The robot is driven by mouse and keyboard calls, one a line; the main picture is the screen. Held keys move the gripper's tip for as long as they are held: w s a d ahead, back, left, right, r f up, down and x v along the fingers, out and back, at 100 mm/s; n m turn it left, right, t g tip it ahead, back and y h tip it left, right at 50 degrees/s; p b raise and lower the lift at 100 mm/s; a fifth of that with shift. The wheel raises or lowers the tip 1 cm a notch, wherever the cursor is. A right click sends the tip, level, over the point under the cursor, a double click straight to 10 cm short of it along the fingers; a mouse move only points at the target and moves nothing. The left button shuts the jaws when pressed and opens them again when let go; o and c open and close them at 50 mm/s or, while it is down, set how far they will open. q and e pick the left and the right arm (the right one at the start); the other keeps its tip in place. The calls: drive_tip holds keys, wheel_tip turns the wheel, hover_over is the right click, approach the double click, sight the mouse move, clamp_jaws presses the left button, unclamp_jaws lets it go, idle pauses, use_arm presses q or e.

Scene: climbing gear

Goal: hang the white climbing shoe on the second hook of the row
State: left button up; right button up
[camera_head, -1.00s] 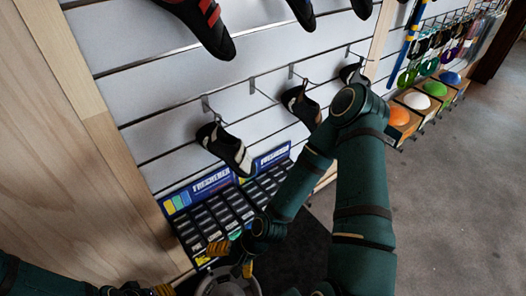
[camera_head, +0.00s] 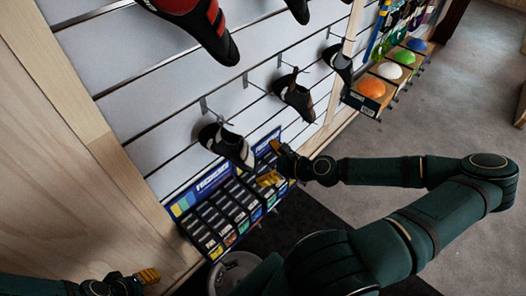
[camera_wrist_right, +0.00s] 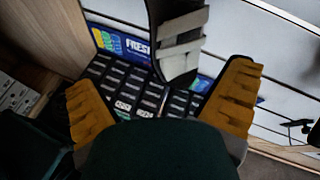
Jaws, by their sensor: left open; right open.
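The white climbing shoe (camera_head: 228,146), with black parts, hangs toe down from the first hook (camera_head: 206,106) at the left of the lower row. The second hook (camera_head: 246,80) appears empty. My right gripper (camera_head: 272,164) is open, a little right of and below the shoe. In the right wrist view the shoe's white straps and dark toe (camera_wrist_right: 182,45) show ahead, between the spread yellow fingers (camera_wrist_right: 163,98); I cannot tell whether they touch it. My left gripper (camera_head: 146,277) is open and empty at the lower left, away from the wall.
A dark shoe (camera_head: 294,95) hangs farther right on the row, with another (camera_head: 338,63) beyond it. Larger shoes (camera_head: 205,25) hang above. A display box of small packs (camera_head: 222,208) stands below. Bins of coloured domes (camera_head: 373,88) are at the right. The grey floor at right is clear.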

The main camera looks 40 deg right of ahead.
sight(236, 152)
drive_tip(key=shift+m+h, duration=0.3)
drive_tip(key=shift+m, duration=0.1)
drive_tip(key=x, duration=0.4)
drive_tip(key=d+b+x, duration=0.1)
drive_tip(key=x, duration=0.3)
drive_tip(key=b+x, duration=0.1)
drive_tip(key=x, duration=0.3)
drive_tip(key=shift+w+r, duration=0.2)
drive_tip(key=shift+w, duration=0.55)
drive_tip(key=shift+d, duration=0.1)
drive_tip(key=c, duration=1.1)
